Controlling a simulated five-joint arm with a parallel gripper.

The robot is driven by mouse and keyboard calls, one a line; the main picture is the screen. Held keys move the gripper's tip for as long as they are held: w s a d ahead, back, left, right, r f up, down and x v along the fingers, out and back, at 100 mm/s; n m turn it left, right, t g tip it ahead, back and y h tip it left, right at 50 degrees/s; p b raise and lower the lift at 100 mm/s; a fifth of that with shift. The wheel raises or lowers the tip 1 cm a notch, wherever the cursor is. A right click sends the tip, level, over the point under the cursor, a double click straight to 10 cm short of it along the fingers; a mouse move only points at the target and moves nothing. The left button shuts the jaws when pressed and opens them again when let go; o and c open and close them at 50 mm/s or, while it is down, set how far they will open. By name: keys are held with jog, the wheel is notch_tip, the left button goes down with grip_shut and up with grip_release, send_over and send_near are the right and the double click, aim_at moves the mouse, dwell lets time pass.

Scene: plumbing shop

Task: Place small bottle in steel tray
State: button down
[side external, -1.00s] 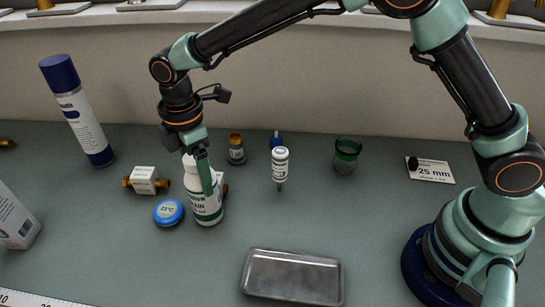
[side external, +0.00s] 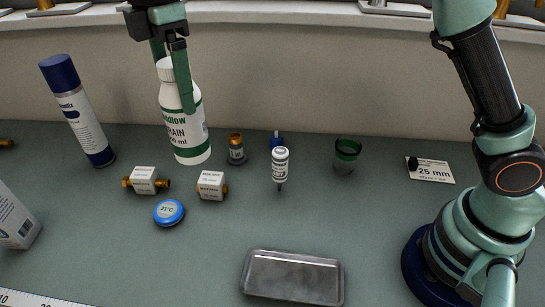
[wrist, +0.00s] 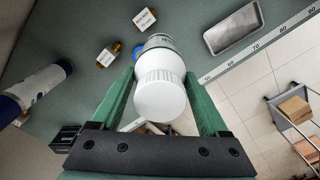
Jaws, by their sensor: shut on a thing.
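A white bottle (side external: 183,130) with a green-edged label and a white cap is between the fingers of my gripper (side external: 178,100). My gripper is shut on it near the cap and shoulder. The bottle is nearly upright and looks raised above the bench. In the wrist view the bottle's cap (wrist: 160,97) faces the camera, between both green fingers, and hides much of its body. The shallow steel tray (side external: 292,278) lies empty at the front, right of the bottle. It also shows in the wrist view (wrist: 233,28) at top right.
Two brass fittings with white labels (side external: 145,180) (side external: 211,185), a blue round gauge (side external: 169,212), an amber vial (side external: 236,152), a small white dropper-like bottle (side external: 280,165) and a green cup (side external: 346,155) stand mid-bench. A blue-capped can (side external: 79,112) leans left. Bench around the tray is clear.

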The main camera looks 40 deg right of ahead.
jog(key=shift+r, duration=0.75)
jog(key=shift+s+r, duration=0.25)
jog(key=s+d+n, duration=0.2)
jog(key=s, duration=0.9)
jog(key=s+d+n, duration=0.2)
jog(key=s, duration=0.9)
notch_tip(320, 180, down, 20)
jog(key=shift+s+r, duration=0.2)
jog(key=shift+d+f, duration=0.1)
jog(key=shift+f, duration=0.05)
grip_release()
